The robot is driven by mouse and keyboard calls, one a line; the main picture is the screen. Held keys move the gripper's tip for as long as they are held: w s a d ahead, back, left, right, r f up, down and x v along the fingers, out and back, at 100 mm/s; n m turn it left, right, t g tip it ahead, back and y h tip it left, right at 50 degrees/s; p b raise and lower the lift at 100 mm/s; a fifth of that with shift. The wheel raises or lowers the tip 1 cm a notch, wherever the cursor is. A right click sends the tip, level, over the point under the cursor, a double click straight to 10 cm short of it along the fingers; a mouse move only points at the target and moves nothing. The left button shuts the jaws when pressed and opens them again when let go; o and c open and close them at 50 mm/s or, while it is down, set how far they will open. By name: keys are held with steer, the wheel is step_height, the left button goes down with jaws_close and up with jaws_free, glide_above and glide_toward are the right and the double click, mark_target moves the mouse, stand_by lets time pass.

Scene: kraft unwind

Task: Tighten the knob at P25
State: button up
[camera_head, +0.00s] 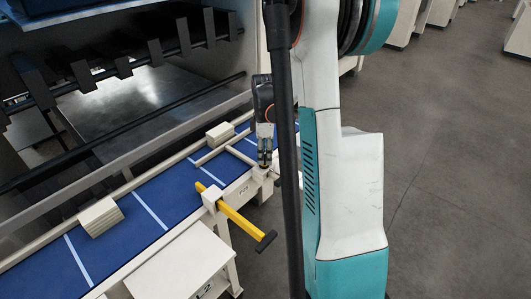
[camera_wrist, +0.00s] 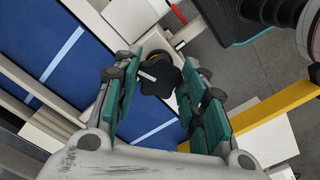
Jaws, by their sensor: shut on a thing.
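The black lobed knob (camera_wrist: 160,75) with a white mark shows between my fingers in the wrist view. My gripper (camera_wrist: 161,66) has a green-padded finger on each side of it and is shut on it. In the head view, my gripper (camera_head: 265,161) points down at the cream block at the right rail of the blue conveyor, and it mostly hides the knob there. The label P25 (camera_head: 243,190) is on the rail just left of that block.
A yellow bar with a black handle (camera_head: 238,222) sticks out from the rail close by. The blue conveyor (camera_head: 176,200) carries cream blocks (camera_head: 101,217) and a cream frame (camera_head: 226,150). A white cabinet (camera_head: 180,264) stands in front. Open floor (camera_head: 445,200) lies to the right.

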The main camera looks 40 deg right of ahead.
steer(key=m+b, duration=0.2)
steer(key=m, duration=0.3)
steer(key=shift+a, duration=0.1)
steer(key=m+b, duration=0.1)
steer(key=m, duration=0.4)
steer(key=shift+a+m+b, duration=0.1)
steer(key=shift+m+b, duration=0.2)
steer(key=shift+m, duration=0.1)
steer(key=m+b, duration=0.1)
steer(key=m, duration=0.4)
steer(key=shift+w+a+m, duration=0.1)
steer(key=shift+m, duration=0.2)
steer(key=m, duration=0.5)
steer(key=shift+w+r+b, duration=0.1)
steer(key=shift+b, duration=0.25)
steer(key=shift+m, duration=0.4)
steer(key=o, duration=1.1)
